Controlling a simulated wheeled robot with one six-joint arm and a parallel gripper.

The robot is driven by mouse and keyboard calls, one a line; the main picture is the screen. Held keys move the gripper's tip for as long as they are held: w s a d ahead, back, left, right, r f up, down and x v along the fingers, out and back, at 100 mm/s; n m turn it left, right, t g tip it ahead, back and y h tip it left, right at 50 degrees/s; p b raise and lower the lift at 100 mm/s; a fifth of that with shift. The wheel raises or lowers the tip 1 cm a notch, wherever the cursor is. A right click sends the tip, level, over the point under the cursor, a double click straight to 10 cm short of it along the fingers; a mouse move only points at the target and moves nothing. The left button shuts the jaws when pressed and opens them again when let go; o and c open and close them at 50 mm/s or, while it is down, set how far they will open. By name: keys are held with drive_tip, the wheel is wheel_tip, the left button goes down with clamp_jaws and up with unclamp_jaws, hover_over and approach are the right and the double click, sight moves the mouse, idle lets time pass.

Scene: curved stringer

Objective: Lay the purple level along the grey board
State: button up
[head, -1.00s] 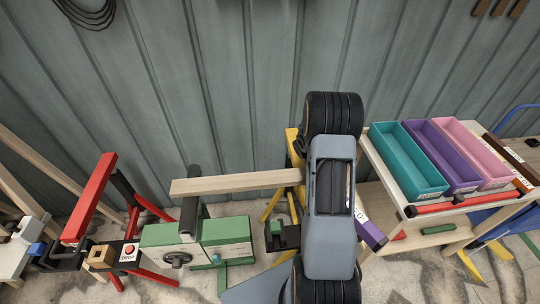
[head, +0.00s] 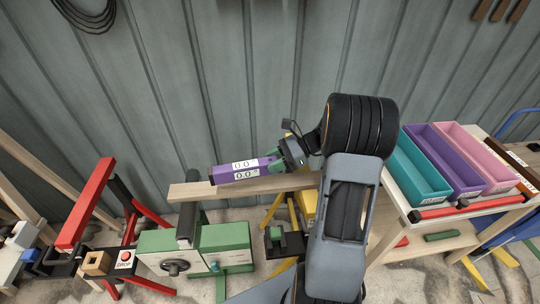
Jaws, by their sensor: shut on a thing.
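The purple level (head: 225,176), with white labels reading 0.0°, is held at its right end by my gripper (head: 281,161). The level lies over the middle of a long pale wooden board (head: 187,191) and runs nearly along it, its right end a little higher in the picture. I cannot tell whether level and board touch. The board looks pale tan rather than grey. Its right end is hidden behind my arm.
A green machine with a crank (head: 190,250) stands under the board. A red stand (head: 85,205) is at left. At right, a wooden cart (head: 470,213) carries teal (head: 412,163), purple (head: 447,160) and pink (head: 480,155) bins. A corrugated wall is behind.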

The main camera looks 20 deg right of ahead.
drive_tip(key=shift+w+r+m+t, duration=0.7)
drive_tip(key=shift+w+t, duration=0.05)
drive_tip(key=shift+t, duration=0.05)
wheel_tip(320, 180, down, 8)
drive_tip(key=b, duration=0.8)
drive_tip(key=shift+r, duration=0.2)
drive_tip(key=shift+f, duration=0.55)
drive_tip(key=o, duration=1.1)
